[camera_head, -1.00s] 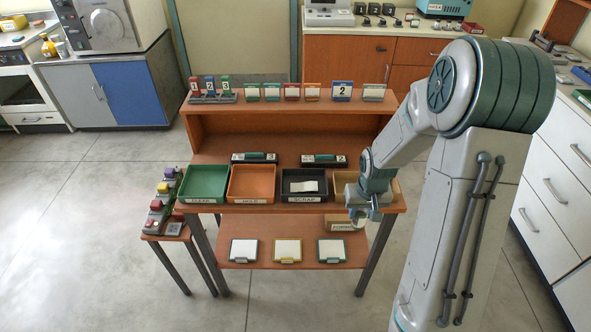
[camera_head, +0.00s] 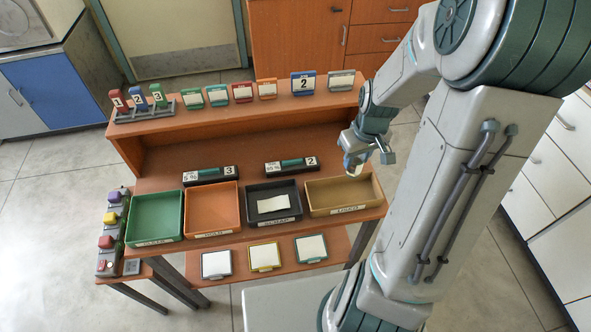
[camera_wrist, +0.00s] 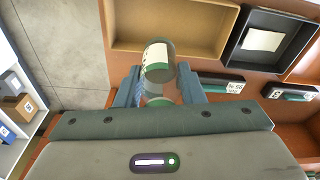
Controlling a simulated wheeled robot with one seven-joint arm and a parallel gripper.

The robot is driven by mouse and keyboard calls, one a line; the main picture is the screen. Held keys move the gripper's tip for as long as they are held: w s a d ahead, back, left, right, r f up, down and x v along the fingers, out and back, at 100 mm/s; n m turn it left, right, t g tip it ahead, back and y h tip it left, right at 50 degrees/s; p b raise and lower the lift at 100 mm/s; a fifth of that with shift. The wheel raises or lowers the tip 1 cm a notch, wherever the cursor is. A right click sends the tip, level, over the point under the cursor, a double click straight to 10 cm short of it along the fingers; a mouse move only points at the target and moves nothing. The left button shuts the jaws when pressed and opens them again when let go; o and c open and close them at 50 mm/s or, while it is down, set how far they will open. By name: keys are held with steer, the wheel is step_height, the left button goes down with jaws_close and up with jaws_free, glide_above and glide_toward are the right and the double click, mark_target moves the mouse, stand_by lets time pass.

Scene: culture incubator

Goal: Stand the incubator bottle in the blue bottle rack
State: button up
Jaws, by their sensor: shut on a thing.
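The bottle (camera_wrist: 156,62), clear with a pale label and green bands, is between the fingers of my gripper (camera_wrist: 158,88) in the wrist view. My gripper is shut on it. In the head view my gripper (camera_head: 355,160) is above the back of the tan tray at the right end of the table, and a small pale part of the bottle (camera_head: 352,165) shows there. I cannot make out a blue bottle rack for certain; a small blue item (camera_wrist: 6,133) lies at the left edge of the wrist view.
The table holds a green tray (camera_head: 130,222), an orange tray (camera_head: 190,211), a black tray (camera_head: 250,203) with a pale card, and an empty tan tray (camera_head: 312,197). Two black numbered holders (camera_head: 290,167) lie behind them. A raised shelf (camera_head: 230,116) carries several cards and a numbered rack (camera_head: 145,113).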

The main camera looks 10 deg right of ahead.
steer(key=shift+w+a+f+p, duration=0.1)
steer(key=shift+w+a+f, duration=1.2)
steer(key=shift+f, duration=0.45)
steer(key=shift+w+a+f+p, duration=0.15)
steer(key=shift+w+a+f, duration=0.85)
steer(key=shift+a+f, duration=0.6)
steer(key=shift+w+a+f+p, duration=0.1)
steer(key=shift+w+a+f, duration=1.1)
steer(key=shift+f, duration=0.7)
steer(key=shift+f, duration=0.1)
steer(key=o, duration=0.6)
steer(key=shift+f, duration=0.1)
steer(key=o, duration=0.5)
steer(key=shift+c, duration=0.2)
